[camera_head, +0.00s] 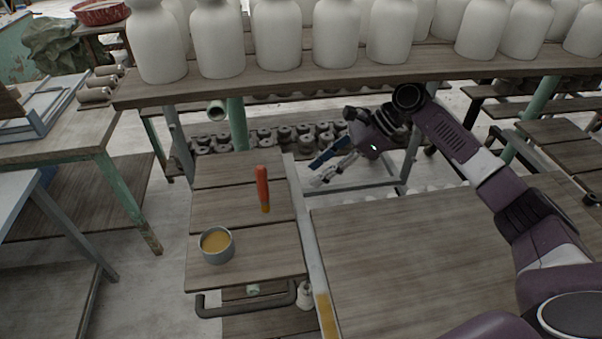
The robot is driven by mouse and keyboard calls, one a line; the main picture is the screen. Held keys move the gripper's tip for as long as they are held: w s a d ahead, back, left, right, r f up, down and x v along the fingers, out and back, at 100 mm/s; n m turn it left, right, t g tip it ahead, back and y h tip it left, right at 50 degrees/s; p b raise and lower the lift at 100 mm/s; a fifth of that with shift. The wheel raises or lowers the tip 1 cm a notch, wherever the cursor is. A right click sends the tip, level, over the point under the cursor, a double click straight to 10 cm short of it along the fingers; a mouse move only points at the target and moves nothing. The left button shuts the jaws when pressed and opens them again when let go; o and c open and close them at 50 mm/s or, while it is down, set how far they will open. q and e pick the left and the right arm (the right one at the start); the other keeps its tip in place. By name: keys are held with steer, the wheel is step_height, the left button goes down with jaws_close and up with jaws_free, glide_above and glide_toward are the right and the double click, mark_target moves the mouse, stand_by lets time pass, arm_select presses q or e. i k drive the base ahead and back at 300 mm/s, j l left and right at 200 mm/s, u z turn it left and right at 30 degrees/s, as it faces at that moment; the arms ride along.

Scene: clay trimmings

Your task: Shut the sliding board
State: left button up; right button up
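The sliding board looks to be the planked wooden board (270,240) left of centre, with a dark bar handle (246,301) at its near edge. A grey metal rail (310,240) runs along its right side. An orange-handled tool (262,185) and a grey can with yellowish contents (217,245) are on the board. My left gripper is not in view.
A wide wooden tabletop (420,240) lies right of the rail, under my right arm. A long shelf (330,76) with a row of white jars (335,35) crosses the back. Another workbench (70,140) stands at the left, with open floor between it and the board.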

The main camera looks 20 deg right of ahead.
mark_target(419, 265)
steer(key=k, duration=2)
